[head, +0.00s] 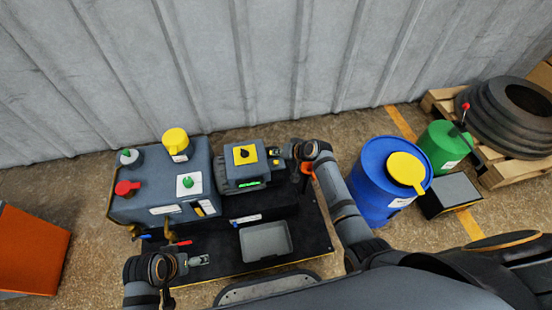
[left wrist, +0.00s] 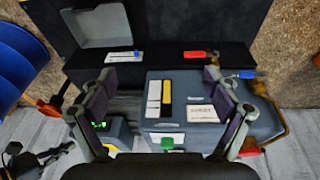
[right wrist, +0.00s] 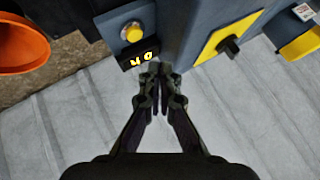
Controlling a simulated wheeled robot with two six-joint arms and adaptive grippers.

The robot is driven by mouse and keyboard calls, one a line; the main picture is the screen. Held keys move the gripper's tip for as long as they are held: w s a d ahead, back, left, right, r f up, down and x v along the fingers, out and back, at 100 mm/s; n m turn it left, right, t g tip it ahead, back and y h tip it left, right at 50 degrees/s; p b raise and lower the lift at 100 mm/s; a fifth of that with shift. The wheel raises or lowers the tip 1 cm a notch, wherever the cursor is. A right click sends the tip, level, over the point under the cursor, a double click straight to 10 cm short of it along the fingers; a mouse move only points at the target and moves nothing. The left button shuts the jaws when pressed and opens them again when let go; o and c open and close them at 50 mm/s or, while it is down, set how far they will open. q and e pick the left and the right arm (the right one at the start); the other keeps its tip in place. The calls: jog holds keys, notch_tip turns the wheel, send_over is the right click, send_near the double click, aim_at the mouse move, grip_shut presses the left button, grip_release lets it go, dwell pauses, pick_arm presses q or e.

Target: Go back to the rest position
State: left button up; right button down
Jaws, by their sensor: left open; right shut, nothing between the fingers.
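My right gripper (head: 275,155) is shut and empty beside the small grey unit (head: 240,172), which has a yellow panel (head: 245,154), black knob and green display. In the right wrist view my closed fingertips (right wrist: 158,72) are close to a display with yellow digits (right wrist: 138,54) below a yellow button (right wrist: 132,34); contact cannot be told. My left gripper (head: 198,260) is low over the table's front left. In the left wrist view it is open (left wrist: 158,80), with nothing between its fingers, facing the blue-grey furnace box (left wrist: 185,108).
The black table (head: 305,235) holds a grey tray (head: 265,243) and the larger blue-grey box (head: 150,205) with red, green and yellow tops. A blue drum (head: 375,195) and green canister (head: 440,148) stand right. A corrugated wall (head: 340,60) is behind.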

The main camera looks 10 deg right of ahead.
notch_tip(320, 180, up, 3)
jog(key=shift+f+p, duration=0.2)
jog(key=shift+p, duration=0.75)
pick_arm(q)
notch_tip(320, 180, up, 3)
jog(key=shift+f, duration=0.2)
pick_arm(e)
jog(key=shift+f, duration=0.1)
